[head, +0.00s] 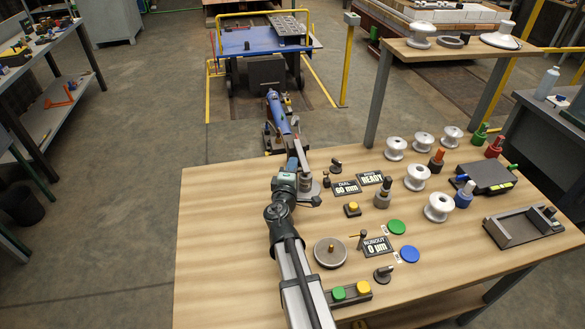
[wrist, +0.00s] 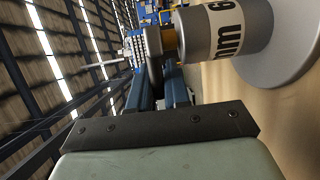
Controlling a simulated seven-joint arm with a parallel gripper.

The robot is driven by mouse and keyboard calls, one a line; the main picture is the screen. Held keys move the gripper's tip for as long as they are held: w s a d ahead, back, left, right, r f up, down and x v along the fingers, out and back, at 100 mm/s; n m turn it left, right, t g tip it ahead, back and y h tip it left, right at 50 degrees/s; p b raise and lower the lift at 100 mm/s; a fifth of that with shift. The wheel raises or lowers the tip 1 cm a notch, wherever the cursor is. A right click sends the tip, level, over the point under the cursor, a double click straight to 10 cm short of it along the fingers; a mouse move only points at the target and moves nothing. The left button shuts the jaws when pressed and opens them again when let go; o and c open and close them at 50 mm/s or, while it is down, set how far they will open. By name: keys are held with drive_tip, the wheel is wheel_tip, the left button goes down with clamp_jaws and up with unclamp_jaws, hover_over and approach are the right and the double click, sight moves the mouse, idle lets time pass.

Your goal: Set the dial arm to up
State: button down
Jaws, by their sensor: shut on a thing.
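My gripper (head: 297,158) is near the far left edge of the wooden table, at a grey dial stand (head: 308,188) with a round base. Its blue fingers (wrist: 160,90) show in the wrist view, closed on a dark rounded part (wrist: 154,72) that I take to be the dial arm. That part sits beside an orange ring and the grey labelled cylinder (wrist: 222,32) of the stand. The fingers hide much of the arm, and its exact angle cannot be told. A dial display (head: 345,187) to the right appears to read 60 µm.
A second display (head: 370,179) reads READY. A yellow button (head: 352,208), a round metal disc (head: 330,252) and a runout display (head: 377,247) lie nearer. White insulators (head: 437,207) and a dark tray (head: 523,227) fill the right side. The table's left part is clear.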

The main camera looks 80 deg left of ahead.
drive_tip(key=shift+r, duration=0.15)
drive_tip(key=a+r+n+g+h, duration=0.2)
drive_tip(key=a+r+n+h, duration=0.1)
drive_tip(key=a+r+h, duration=0.8)
drive_tip(key=shift+a+n+h, duration=0.4)
drive_tip(key=shift+a+h, duration=0.3)
drive_tip(key=shift+h, duration=0.8)
idle(0.7)
idle(0.5)
